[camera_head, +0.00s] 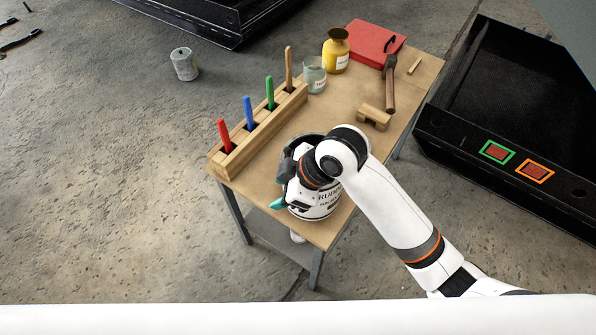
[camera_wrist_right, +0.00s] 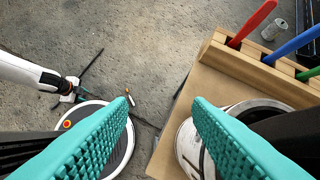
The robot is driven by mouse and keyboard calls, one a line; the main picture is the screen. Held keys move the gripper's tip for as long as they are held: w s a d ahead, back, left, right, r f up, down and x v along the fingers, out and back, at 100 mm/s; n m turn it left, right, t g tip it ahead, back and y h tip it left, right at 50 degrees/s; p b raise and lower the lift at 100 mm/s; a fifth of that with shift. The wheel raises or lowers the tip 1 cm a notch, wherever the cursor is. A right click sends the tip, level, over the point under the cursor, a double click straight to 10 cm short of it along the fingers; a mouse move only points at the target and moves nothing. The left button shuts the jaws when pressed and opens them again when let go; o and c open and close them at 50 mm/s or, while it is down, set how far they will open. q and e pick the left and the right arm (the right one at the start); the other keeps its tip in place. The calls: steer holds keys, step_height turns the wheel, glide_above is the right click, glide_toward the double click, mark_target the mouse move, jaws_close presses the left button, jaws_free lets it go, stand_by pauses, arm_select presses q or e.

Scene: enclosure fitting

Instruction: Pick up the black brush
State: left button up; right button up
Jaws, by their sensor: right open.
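My right gripper (camera_head: 284,195) is low at the near left part of the table, by a white lettered can (camera_head: 325,205). In the right wrist view its teal fingers (camera_wrist_right: 162,105) are spread, with nothing held between them. The can (camera_wrist_right: 188,142) stands behind the right-hand finger, its inside mostly covered. I cannot make out a black brush in either view; my gripper and wrist hide part of the can and table. My left gripper (camera_wrist_right: 70,92) shows small at the left of the right wrist view, its jaws too small to judge.
A wooden rack (camera_head: 235,158) holds red, blue, green and wooden-coloured handles. A glass jar (camera_head: 314,78), yellow jar (camera_head: 336,55), red box (camera_head: 372,42), hammer (camera_head: 390,88) and wooden block (camera_head: 373,117) stand farther back. A grey can (camera_head: 184,65) is on the floor.

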steer(key=w+r+n+h, duration=0.2)
steer(key=r+n, duration=0.1)
steer(key=r, duration=0.1)
steer(key=w+d+r+n+g+h, duration=0.1)
steer(key=w+r+n+h, duration=0.1)
steer(key=r+n, duration=0.2)
steer(key=w+d+r+n+h, duration=0.1)
steer(key=w+r+n, duration=0.2)
steer(key=r, duration=0.1)
steer(key=shift+d+g+h, duration=0.1)
steer(key=shift+g+h, duration=0.2)
steer(key=shift+h, duration=0.1)
steer(key=shift+n, duration=0.3)
step_height(320, 180, down, 6)
steer(key=shift+w+d+f+p, duration=0.1)
steer(key=shift+p, duration=0.9)
steer(key=shift+f+p, duration=0.35)
steer(key=shift+f, duration=0.15)
step_height(320, 180, down, 4)
steer(key=shift+f+p, duration=0.2)
steer(key=shift+p, duration=0.45)
arm_select(q)
steer(key=r, duration=0.4)
steer(key=shift+w+a, duration=0.25)
steer(key=shift+a, duration=0.1)
arm_select(e)
steer(key=shift+c, duration=0.5)
jaws_close()
